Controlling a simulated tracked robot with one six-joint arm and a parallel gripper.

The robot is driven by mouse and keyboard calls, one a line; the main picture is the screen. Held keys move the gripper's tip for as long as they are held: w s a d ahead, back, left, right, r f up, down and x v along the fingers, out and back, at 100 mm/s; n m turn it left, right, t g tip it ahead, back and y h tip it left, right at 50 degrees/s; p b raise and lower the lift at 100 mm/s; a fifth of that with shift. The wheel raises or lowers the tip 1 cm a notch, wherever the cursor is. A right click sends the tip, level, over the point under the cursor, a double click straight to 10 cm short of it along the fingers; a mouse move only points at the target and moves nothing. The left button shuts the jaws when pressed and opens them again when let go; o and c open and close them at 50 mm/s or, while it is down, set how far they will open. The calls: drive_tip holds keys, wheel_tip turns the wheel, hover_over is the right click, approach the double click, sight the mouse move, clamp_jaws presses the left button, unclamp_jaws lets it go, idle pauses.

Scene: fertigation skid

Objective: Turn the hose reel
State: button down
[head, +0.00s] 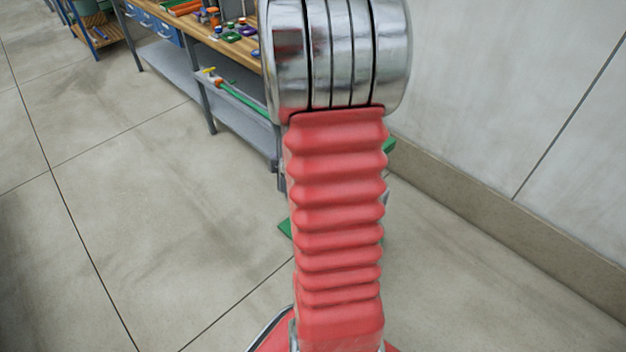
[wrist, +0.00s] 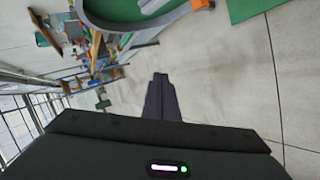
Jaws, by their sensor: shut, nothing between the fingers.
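My gripper (wrist: 160,78) is dark, and its fingers are together with nothing between them. It points over the floor in the wrist view. A green, curved-rimmed thing (wrist: 112,22) is cut off by the top edge of the wrist view, up and left of the fingertips and apart from them. It may be the hose reel, but I cannot tell for certain. In the head view my own arm fills the middle and hides what lies behind it; only small green parts show beside it. My gripper does not show there.
A workbench (head: 172,58) with a wooden top, colored small items and a lower grey shelf stands at the upper left. A pale wall (head: 540,90) runs along the right. The concrete floor (head: 120,220) at left is clear. A green flat thing (wrist: 250,8) lies at the wrist view's top.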

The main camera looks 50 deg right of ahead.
drive_tip(key=w+a+r+m+g, duration=0.1)
drive_tip(key=a+r+m, duration=0.2)
drive_tip(key=a+r, duration=0.5)
drive_tip(key=s+a+r+m+g+y, duration=0.1)
drive_tip(key=s+a+r+m, duration=0.1)
drive_tip(key=s+a, duration=0.3)
drive_tip(key=s+a+r+m+g+y, duration=0.1)
drive_tip(key=s+a+r, duration=0.4)
drive_tip(key=a, duration=0.7)
drive_tip(key=s+a+r+m+g+y, duration=0.1)
drive_tip(key=s+a+r+m+y, duration=0.2)
drive_tip(key=s+a, duration=0.2)
drive_tip(key=a, duration=0.3)
drive_tip(key=shift+s+a+r, duration=0.15)
drive_tip(key=shift+s+a, duration=0.05)
drive_tip(key=shift+a, duration=0.2)
